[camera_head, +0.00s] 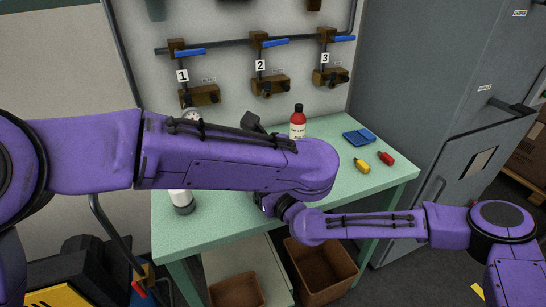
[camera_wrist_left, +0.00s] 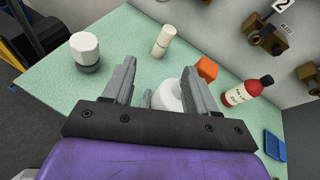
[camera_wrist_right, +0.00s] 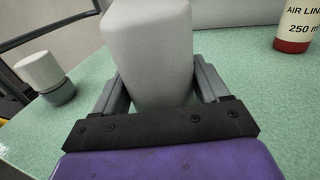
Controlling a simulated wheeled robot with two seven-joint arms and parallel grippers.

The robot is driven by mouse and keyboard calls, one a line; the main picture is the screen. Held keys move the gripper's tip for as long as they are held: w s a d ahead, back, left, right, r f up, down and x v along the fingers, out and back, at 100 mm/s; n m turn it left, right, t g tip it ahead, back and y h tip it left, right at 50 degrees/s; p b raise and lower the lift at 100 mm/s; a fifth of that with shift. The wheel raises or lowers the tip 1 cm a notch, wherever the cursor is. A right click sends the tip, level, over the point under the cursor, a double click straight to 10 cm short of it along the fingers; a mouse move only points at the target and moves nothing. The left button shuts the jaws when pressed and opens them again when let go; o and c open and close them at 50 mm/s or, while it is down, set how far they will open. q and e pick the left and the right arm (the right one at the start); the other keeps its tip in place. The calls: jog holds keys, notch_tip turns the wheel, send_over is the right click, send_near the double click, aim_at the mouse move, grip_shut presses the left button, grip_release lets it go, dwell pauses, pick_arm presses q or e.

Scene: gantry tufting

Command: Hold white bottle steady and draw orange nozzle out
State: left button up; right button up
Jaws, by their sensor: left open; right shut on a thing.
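The white bottle (camera_wrist_right: 150,55) stands between the fingers of my right gripper (camera_wrist_right: 160,85), which is shut on it, in the right wrist view. In the left wrist view the bottle (camera_wrist_left: 166,95) is partly hidden behind my left gripper's fingers. The orange nozzle (camera_wrist_left: 207,68) shows beside my left gripper's right finger, close to the bottle; I cannot tell whether they are joined. My left gripper (camera_wrist_left: 158,72) is open, with its fingers apart above the bottle and the nozzle outside them. In the head view my left arm hides the bottle and nozzle.
On the green table (camera_head: 225,222) stand a red bottle (camera_head: 298,120), a white and grey jar (camera_head: 182,203) and a cream cylinder (camera_wrist_left: 163,40). A blue tray (camera_head: 359,138), a yellow item (camera_head: 360,167) and a red item (camera_head: 386,158) lie to the right. Valves line the back wall.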

pick_arm(q)
jog(key=s+d+m+t+h, duration=0.2)
jog(key=s+d+m+t, duration=0.1)
jog(key=d+m+t, duration=0.25)
jog(key=shift+t, duration=0.25)
jog(key=x, duration=1.2)
jog(key=shift+r, duration=0.15)
grip_shut()
jog(key=shift+r, duration=1.8)
